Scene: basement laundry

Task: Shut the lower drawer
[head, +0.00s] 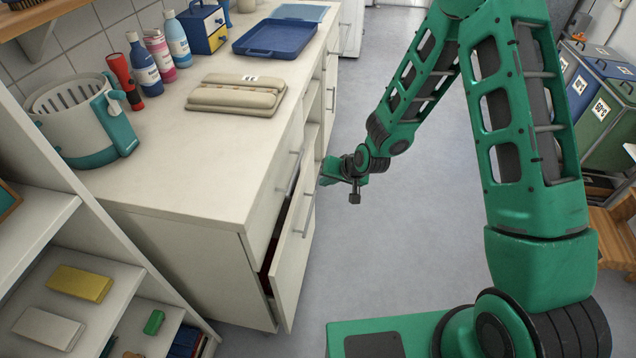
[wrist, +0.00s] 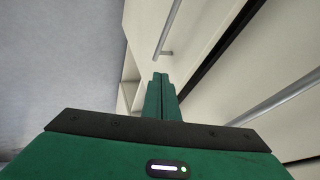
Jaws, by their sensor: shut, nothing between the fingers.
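The cream lower drawer (head: 297,240) of the cabinet stands partly open in the head view, with a dark gap behind the top of its front and a bar handle (head: 309,205). In the wrist view its front (wrist: 195,22) fills the upper middle, with a handle (wrist: 170,28) running up and the dark gap to the right. My green gripper (head: 326,178) is beside the drawer's front, on the aisle side. Its fingers (wrist: 160,80) are together and empty, pointing at the front near the handle's end. I cannot tell whether they touch it.
The upper drawer (head: 272,190) looks shut; its handle (wrist: 275,100) sticks out at the right in the wrist view. The countertop (head: 185,165) holds a basket, bottles and a blue tray (head: 272,40). Open shelves (head: 45,215) stand at the left. The grey floor (head: 400,240) beside the cabinet is clear.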

